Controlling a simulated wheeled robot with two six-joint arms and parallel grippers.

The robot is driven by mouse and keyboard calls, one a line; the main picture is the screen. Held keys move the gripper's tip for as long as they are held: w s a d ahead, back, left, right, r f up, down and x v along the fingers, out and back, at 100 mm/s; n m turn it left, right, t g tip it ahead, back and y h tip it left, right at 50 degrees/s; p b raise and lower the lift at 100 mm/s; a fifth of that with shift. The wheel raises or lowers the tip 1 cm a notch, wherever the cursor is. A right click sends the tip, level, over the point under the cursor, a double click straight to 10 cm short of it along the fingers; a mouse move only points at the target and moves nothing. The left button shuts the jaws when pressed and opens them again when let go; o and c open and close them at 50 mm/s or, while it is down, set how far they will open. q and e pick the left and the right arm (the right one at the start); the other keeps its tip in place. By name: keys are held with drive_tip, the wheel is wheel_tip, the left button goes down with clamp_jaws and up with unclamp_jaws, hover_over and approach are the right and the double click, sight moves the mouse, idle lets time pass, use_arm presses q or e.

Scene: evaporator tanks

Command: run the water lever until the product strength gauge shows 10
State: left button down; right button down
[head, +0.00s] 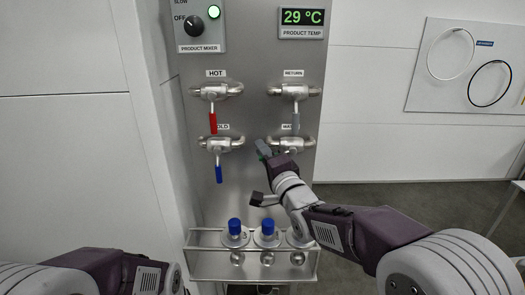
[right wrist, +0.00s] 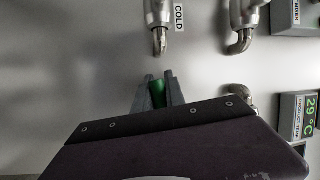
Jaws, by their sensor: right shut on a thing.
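The water valve (head: 290,143) is at the lower right of the steel panel, its label partly hidden. My right gripper (head: 263,147) is at its left side. In the right wrist view my right gripper's fingers (right wrist: 158,92) are shut on a green handle (right wrist: 157,93), which I take as the water lever. In the head view most of this lever is hidden by the gripper, and it seems swung to the left. The product strength gauge is not in view. Only my left forearm shows at the bottom left; its gripper is out of view.
The red hot lever (head: 213,123), grey return lever (head: 295,123) and blue cold lever (head: 219,173) hang down. A display (head: 302,17) reads 29 °C product temp. Blue-capped bottles (head: 235,237) stand in a rack below.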

drive_tip(key=shift+d+f+n+g+h+p, duration=0.25)
drive_tip(key=shift+d+f+n+g, duration=0.2)
drive_tip(key=shift+f+n, duration=0.6)
drive_tip(key=shift+d+f+n+g+h+p, duration=0.15)
drive_tip(key=shift+d+f+n+g+h, duration=0.3)
drive_tip(key=shift+n, duration=0.95)
drive_tip(key=shift+d+f+n+g+h+p, duration=0.1)
drive_tip(key=shift+d+f+n+g+p, duration=0.3)
drive_tip(key=shift+f+n, duration=0.75)
drive_tip(key=shift+a+r, duration=0.1)
drive_tip(key=c, duration=1.4)
unclamp_jaws()
drive_tip(key=shift+v, duration=4.55)
